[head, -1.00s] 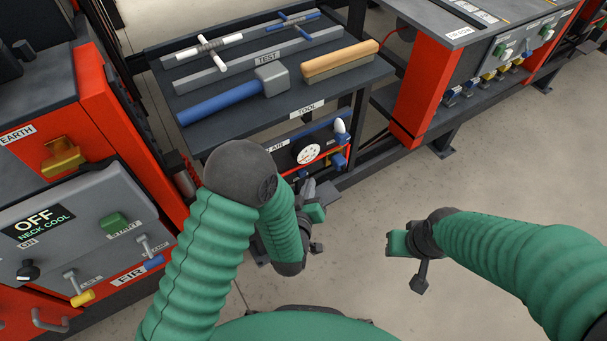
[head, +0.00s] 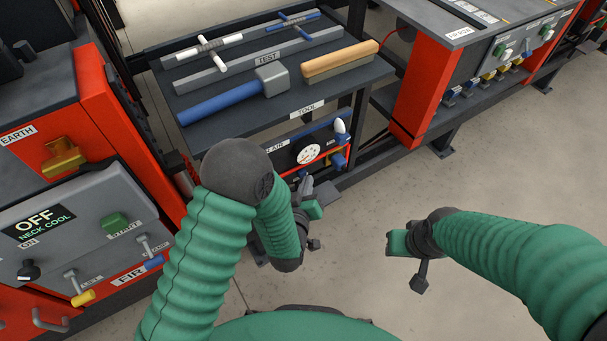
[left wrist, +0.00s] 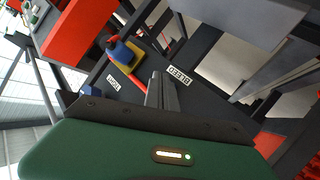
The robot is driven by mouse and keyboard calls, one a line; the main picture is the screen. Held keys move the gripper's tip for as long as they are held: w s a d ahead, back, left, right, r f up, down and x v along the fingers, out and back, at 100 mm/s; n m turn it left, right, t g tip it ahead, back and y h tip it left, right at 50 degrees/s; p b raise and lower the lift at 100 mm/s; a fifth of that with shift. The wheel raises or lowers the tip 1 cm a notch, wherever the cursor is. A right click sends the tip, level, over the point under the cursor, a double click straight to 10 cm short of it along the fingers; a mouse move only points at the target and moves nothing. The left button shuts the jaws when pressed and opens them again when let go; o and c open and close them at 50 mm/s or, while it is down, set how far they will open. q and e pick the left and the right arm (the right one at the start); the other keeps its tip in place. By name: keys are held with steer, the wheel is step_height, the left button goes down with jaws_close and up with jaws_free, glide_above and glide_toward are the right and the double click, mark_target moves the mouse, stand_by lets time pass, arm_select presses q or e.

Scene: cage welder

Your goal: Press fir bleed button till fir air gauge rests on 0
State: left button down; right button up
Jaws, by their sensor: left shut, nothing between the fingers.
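The fir air gauge (head: 309,154) is a round white dial on the low panel under the tool shelf. Its needle is too small to read surely. Part of its label is hidden by my left arm. My left gripper (head: 306,186) is shut and empty, just below the gauge. In the left wrist view its fingers (left wrist: 160,92) point at the dark panel beside the BLEED label (left wrist: 180,75). The bleed button itself does not show; the fingers may cover it, and contact cannot be told. My right gripper (head: 396,243) hangs over bare floor, away from the panel.
A blue valve (head: 339,160) and a white-tipped lever (head: 341,128) stand right of the gauge. Above is the shelf with a hammer (head: 235,95) and a brush (head: 340,62). The FIR control box (head: 95,230) is at left.

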arm_select(q)
steer(key=shift+w+a, duration=0.3)
steer(key=shift+w, duration=0.05)
stand_by(0.6)
steer(key=shift+s+d, duration=0.55)
steer(key=shift+s, duration=0.2)
steer(key=s+d, duration=0.1)
steer(key=s, duration=0.1)
steer(key=s+d, duration=0.2)
stand_by(0.3)
stand_by(0.6)
